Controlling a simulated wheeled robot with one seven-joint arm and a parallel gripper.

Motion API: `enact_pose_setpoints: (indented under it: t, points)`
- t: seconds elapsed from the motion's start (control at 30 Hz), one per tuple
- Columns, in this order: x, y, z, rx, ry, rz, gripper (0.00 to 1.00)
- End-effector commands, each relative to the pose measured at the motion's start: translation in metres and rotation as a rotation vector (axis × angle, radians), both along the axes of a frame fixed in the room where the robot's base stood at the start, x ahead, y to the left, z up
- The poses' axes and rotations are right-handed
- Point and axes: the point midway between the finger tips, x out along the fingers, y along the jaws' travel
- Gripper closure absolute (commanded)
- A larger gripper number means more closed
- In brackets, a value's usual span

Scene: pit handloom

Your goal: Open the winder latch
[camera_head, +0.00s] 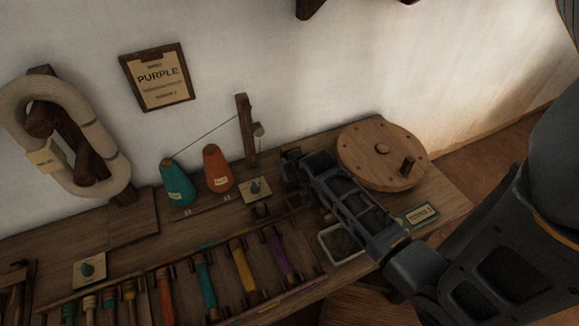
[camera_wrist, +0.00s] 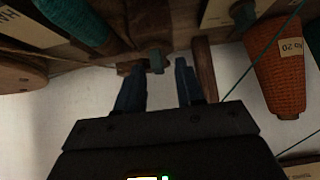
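The winder shows in the head view as a round wooden wheel (camera_head: 365,165) with a short peg handle (camera_head: 408,166), at the right end of the bench. My gripper (camera_head: 288,166) is low over the bench, left of the wheel. In the wrist view my gripper (camera_wrist: 158,88) has its two dark fingers apart, with a clear gap between them. A small grey-teal piece (camera_wrist: 157,61) beside a dark wooden block lies just beyond the fingertips, within the gap's line. It may be the latch; I cannot tell. Contact with it is not visible.
A teal cone (camera_head: 177,184) and an orange cone (camera_head: 217,168) stand left of my gripper, near an upright post (camera_head: 246,130) with a thread. A small knob plate (camera_head: 255,190), a tray (camera_head: 340,243) and a row of coloured bobbins (camera_head: 242,268) are close by.

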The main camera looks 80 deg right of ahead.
Motion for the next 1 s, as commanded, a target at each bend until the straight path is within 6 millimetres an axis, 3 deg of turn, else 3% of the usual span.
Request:
enact_pose_setpoints:
  t: [0.5,1.0]
  points:
    - [-0.033,0.037,0.047,0.002,0.001,0.001,0.63]
    - [-0.035,0.040,0.051,0.003,0.001,0.001,0.63]
